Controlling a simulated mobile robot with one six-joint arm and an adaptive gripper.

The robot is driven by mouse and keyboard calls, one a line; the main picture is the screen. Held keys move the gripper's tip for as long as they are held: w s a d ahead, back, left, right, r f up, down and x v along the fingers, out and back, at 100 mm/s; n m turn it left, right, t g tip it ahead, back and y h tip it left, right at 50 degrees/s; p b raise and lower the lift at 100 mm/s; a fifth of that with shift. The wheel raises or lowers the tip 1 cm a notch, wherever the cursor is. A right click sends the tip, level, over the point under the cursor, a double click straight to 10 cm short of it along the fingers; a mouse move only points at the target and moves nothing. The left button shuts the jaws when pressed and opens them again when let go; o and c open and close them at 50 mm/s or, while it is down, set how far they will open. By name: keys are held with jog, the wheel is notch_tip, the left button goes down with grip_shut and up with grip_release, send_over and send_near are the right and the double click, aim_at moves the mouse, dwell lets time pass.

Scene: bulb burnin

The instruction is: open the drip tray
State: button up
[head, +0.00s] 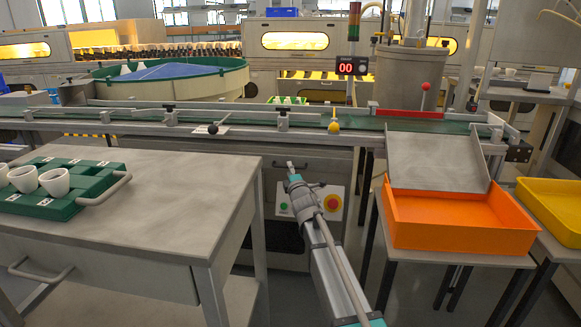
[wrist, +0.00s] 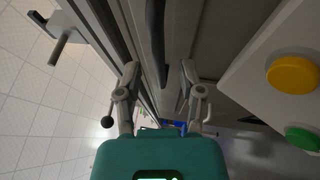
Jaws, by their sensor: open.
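In the wrist view a dark bar handle (wrist: 155,45) runs along a grey panel, ahead of and between the fingers of my gripper (wrist: 158,75). It looks like the handle of the drip tray, but the tray itself is hard to make out. My gripper is open and empty, with a finger to each side of the bar's line; I cannot tell how far the bar is from the fingertips. In the head view my gripper (head: 292,169) reaches the grey front (head: 325,160) under the conveyor. My arm and gripper hide part of that front.
A control panel with a green button (head: 284,206) and a red button (head: 333,203) is close beside my arm. A grey table (head: 150,190) with a green tray (head: 50,207) stands left. An orange bin (head: 460,225) stands right. The conveyor (head: 250,130) runs above my gripper.

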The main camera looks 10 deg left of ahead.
jog(key=shift+x, duration=1.1)
grip_shut()
